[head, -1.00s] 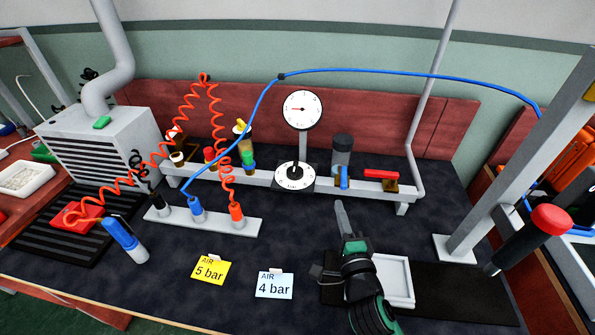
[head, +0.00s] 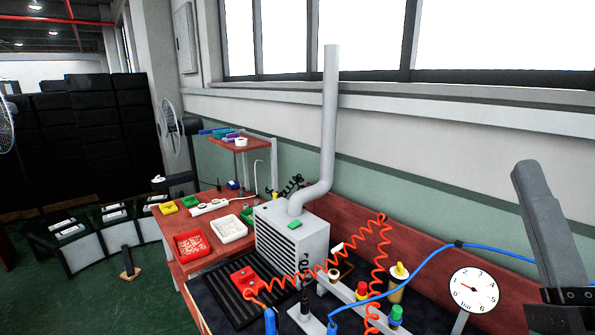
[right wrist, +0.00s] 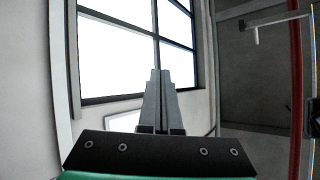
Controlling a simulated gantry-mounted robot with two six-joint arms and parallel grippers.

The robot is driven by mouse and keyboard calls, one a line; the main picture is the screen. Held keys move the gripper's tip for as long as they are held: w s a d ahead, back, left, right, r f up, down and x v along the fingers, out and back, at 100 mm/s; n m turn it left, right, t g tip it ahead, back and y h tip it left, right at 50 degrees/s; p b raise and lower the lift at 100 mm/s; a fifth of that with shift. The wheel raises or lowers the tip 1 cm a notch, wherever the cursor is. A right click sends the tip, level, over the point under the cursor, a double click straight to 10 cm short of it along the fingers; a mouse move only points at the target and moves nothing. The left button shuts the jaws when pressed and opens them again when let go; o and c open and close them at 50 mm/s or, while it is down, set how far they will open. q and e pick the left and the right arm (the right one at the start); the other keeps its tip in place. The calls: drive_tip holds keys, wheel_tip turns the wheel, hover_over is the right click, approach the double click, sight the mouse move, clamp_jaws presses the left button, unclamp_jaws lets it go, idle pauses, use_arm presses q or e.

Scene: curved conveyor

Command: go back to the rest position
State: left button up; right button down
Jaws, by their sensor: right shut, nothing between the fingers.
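My right gripper (head: 528,172) stands at the right edge of the head view, fingers together and pointing up, with nothing between them. It is in front of the wall, to the right of the pressure gauge (head: 474,290) and well clear of the bench. In the right wrist view the closed fingers (right wrist: 160,76) point toward a bright window (right wrist: 117,40), with no object at their tips. My left gripper is not in view.
The bench carries a grey box with a pipe (head: 292,240), a red block (head: 246,281), orange coiled hoses (head: 380,255) and a blue hose (head: 415,268). A red side table (head: 188,219) holds trays. Open green floor (head: 95,290) lies at left.

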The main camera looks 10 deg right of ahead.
drive_tip(key=s+a+r+n+t+y, duration=0.15)
drive_tip(key=n+y, duration=0.25)
drive_tip(key=n, duration=0.4)
drive_tip(key=s+a+r+n+y, duration=0.1)
drive_tip(key=a+r+n+y, duration=0.2)
drive_tip(key=n, duration=0.5)
wheel_tip(320, 180, up, 37)
drive_tip(key=y+p, duration=0.1)
drive_tip(key=p, duration=3.6)
drive_tip(key=shift+f+n+p, duration=0.15)
drive_tip(key=shift+n+p, duration=0.15)
drive_tip(key=shift+p, duration=0.1)
